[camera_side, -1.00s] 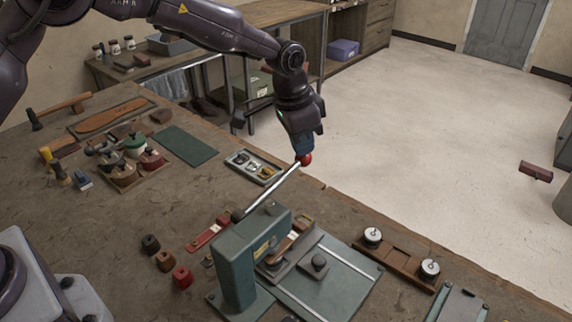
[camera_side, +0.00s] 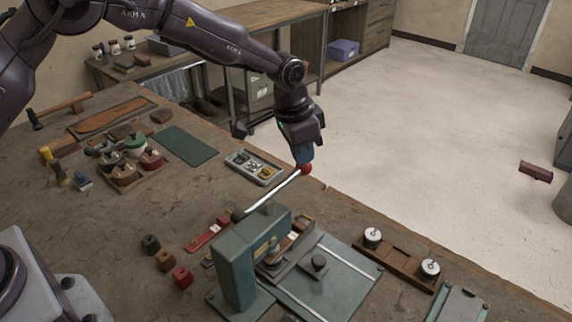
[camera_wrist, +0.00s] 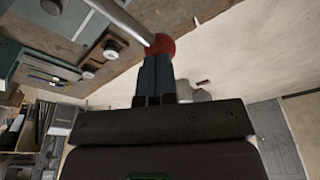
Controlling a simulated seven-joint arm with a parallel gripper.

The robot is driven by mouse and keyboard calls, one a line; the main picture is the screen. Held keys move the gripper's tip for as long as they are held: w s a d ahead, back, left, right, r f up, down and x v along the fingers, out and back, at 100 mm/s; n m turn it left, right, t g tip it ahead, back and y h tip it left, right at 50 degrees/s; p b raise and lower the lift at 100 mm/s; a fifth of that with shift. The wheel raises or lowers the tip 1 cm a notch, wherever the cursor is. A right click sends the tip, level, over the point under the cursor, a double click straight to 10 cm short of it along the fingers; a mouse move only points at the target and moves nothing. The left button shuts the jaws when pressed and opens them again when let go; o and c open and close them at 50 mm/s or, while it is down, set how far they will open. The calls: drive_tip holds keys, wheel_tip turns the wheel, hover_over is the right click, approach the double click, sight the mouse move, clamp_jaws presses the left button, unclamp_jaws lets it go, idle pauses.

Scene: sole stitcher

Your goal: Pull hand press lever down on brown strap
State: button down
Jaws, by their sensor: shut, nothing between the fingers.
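The hand press (camera_side: 243,262) is a green metal frame on the workbench, with a steel lever (camera_side: 272,190) rising from its top to the right. A red ball knob (camera_side: 305,169) caps the lever's end. My gripper (camera_side: 303,157) is shut and empty, its blue fingertips touching or just above the knob. In the wrist view the shut fingers (camera_wrist: 156,75) reach to the red knob (camera_wrist: 162,45), and the lever (camera_wrist: 122,20) runs off to the upper left. The brown strap (camera_side: 298,232) lies at the press, partly hidden behind the frame.
A plate with a black knob (camera_side: 319,263) sits right of the press. A wooden rack with white spools (camera_side: 396,257) stands farther right. A tray of small parts (camera_side: 254,167) lies behind the lever. Small red and brown blocks (camera_side: 182,277) lie left of the press.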

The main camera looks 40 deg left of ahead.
sight(301, 174)
drive_tip(key=shift+f, duration=1.25)
drive_tip(key=shift+s+f, duration=0.1)
drive_tip(key=shift+f, duration=1.35)
wheel_tip(301, 174, up, 13)
drive_tip(key=shift+r, duration=0.2)
idle(0.9)
drive_tip(key=shift+s, duration=0.1)
